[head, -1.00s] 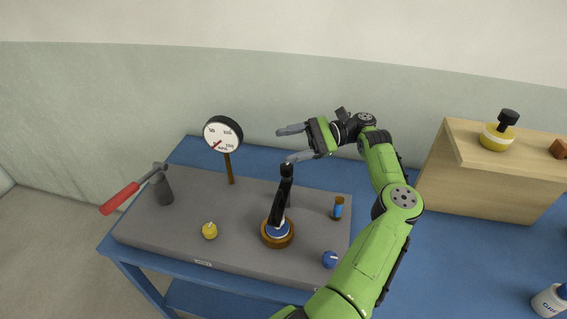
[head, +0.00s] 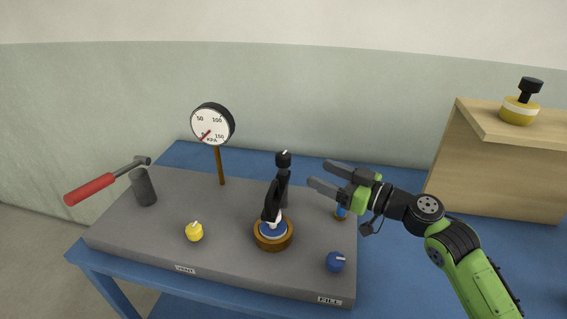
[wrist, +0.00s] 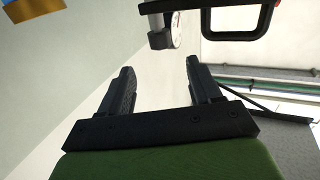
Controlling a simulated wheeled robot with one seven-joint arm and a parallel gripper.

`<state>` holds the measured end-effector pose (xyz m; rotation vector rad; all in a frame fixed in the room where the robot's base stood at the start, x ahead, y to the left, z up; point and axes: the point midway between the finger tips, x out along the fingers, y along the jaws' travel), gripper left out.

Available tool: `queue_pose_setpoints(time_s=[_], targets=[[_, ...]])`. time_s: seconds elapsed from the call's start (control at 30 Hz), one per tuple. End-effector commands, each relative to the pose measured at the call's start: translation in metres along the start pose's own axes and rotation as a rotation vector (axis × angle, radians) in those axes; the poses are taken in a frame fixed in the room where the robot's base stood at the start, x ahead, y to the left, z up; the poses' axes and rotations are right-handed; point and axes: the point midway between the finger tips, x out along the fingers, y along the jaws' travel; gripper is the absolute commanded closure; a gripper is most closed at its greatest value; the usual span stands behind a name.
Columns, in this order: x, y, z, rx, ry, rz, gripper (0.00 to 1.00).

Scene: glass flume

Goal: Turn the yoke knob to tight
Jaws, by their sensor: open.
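The yoke knob looks to be the black knob (head: 283,157) with a white mark, on top of the black yoke (head: 272,200). The yoke rises over a round brown-rimmed base with a blue and white centre (head: 272,236) on the grey panel (head: 215,255). My gripper (head: 320,174) is open and empty, to the right of the knob and apart from it, pointing left. In the wrist view its two dark fingers (wrist: 158,90) are spread with nothing between them.
A pressure gauge (head: 212,125) stands on a post behind. A red-handled lever (head: 95,188) is at left. A yellow knob (head: 194,232) and a blue knob (head: 335,262) sit in front. A blue-banded part (head: 340,212) is partly behind my gripper. A wooden box (head: 500,170) stands right.

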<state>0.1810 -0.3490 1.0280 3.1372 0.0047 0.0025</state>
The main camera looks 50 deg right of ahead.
Motion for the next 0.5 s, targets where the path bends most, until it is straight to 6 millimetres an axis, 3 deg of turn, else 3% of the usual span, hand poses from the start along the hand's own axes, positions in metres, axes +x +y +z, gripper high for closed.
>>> queue_pose_setpoints(time_s=[0.3,0.5], targets=[[0.083,-0.001,0.002,0.004,0.0,-0.007,0.37],[0.113,-0.001,0.002,0.005,-0.001,-0.003,0.37]])
